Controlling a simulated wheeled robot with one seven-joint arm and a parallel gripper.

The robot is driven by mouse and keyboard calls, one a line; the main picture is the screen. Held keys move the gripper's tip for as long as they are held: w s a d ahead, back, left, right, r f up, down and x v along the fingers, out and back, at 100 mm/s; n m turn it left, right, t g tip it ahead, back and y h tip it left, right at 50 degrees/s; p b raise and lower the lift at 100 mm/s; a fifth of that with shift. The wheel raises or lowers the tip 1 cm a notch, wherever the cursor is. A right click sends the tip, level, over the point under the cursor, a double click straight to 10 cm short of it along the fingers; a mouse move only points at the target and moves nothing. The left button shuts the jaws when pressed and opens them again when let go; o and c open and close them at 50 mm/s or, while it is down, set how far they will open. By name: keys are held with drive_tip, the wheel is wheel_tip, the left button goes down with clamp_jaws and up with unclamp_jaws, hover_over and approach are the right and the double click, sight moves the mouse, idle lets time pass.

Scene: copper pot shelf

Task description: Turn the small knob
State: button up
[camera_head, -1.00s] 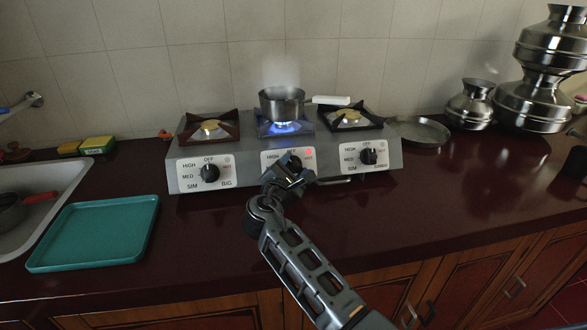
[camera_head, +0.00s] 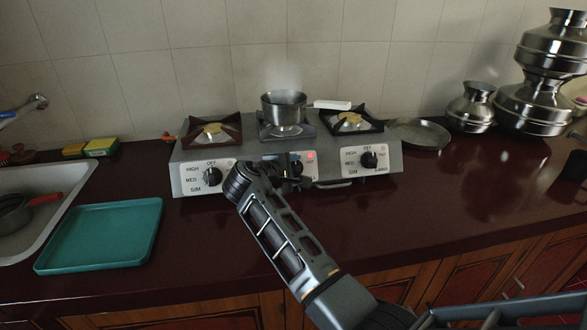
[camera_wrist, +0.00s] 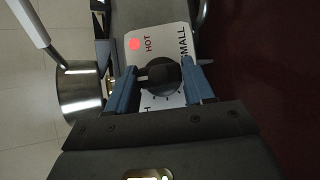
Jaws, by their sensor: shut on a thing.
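The small knob (camera_wrist: 158,76) is a round black knob on the white middle panel of the stove (camera_head: 390,187). The word SMALL and a lit red HOT light (camera_wrist: 134,44) show beside it in the wrist view. My gripper (camera_wrist: 163,78) is shut on the knob, with one blue finger on each side. The knob's pale mark points to the left in the wrist view. In the head view, my gripper (camera_head: 291,168) covers much of the middle panel. A steel pot (camera_head: 284,106) sits on the middle burner, with no flame visible under it.
The big knob (camera_head: 212,177) is close to the left of my arm, and another knob (camera_head: 369,160) is to the right. A teal tray (camera_head: 100,236) lies at the left by the sink. Steel pots (camera_head: 472,108) and a flat pan (camera_head: 420,134) stand right. The front counter is mostly clear.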

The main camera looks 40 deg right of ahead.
drive_tip(key=shift+s+d, duration=0.1)
idle(0.4)
drive_tip(key=o, duration=1)
drive_tip(key=shift+b+v, duration=0.35)
drive_tip(key=shift+v, duration=3.55)
